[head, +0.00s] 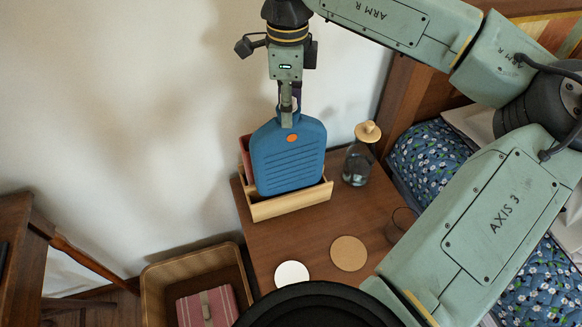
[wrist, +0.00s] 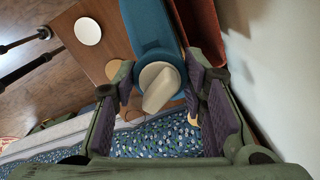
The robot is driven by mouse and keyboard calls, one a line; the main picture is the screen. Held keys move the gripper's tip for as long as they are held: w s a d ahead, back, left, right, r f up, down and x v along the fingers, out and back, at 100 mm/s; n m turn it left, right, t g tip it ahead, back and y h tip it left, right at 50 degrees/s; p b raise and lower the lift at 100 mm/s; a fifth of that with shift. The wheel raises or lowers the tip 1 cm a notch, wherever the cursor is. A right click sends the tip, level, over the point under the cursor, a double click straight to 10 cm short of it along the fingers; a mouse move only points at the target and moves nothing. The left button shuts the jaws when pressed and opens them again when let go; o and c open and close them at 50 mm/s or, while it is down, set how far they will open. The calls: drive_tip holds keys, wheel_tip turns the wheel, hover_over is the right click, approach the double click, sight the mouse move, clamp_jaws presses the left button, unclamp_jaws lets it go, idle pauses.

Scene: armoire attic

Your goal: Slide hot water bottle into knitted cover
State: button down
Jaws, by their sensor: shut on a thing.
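The blue ribbed hot water bottle (head: 288,160) has an orange dot and stands upright at a wooden holder (head: 290,205) on the bedside table. My gripper (head: 287,108) points down from above and is shut on the bottle's neck. In the wrist view the bottle (wrist: 150,25) and its cream stopper (wrist: 160,84) show between my finger pads. A reddish flat thing (head: 245,152) stands behind the bottle; it also shows in the wrist view (wrist: 203,30). I cannot tell whether it is the knitted cover. The bottle hides most of the holder's inside.
A glass bottle with a wooden stopper (head: 357,165) stands close right of the holder. A white disc (head: 292,274) and a cork disc (head: 349,253) lie on the table (head: 318,232). A basket (head: 160,290) holds pink striped cloth. The wall is close behind; the bed is right.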

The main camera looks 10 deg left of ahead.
drive_tip(key=shift+r+p, duration=1.35)
drive_tip(key=shift+r, duration=0.9)
drive_tip(key=shift+s, duration=0.15)
